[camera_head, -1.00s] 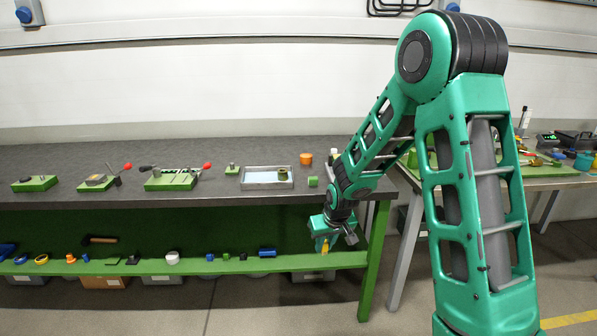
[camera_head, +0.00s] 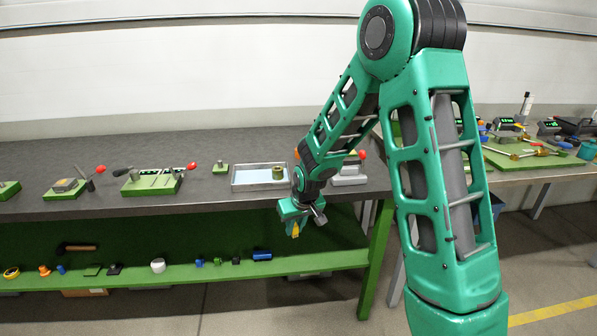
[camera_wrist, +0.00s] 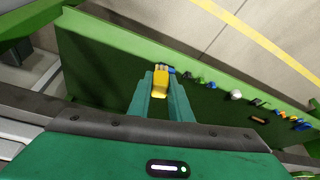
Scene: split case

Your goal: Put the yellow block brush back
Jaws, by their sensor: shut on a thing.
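My gripper (camera_head: 297,229) hangs in front of the workbench's front edge, above the green lower shelf. It is shut on the yellow block brush (camera_head: 295,230), which points downward below the fingers. In the wrist view the yellow block brush (camera_wrist: 160,81) sits between the two green fingertips of my gripper (camera_wrist: 160,90). The brush's far end is partly hidden by the fingers in the head view.
The green lower shelf (camera_head: 320,260) carries several small items, including a white cup (camera_head: 158,265) and a blue block (camera_head: 262,255). The dark benchtop (camera_head: 120,150) holds a metal tray (camera_head: 240,187) and green fixtures. A green bench leg (camera_head: 376,265) stands right of my gripper.

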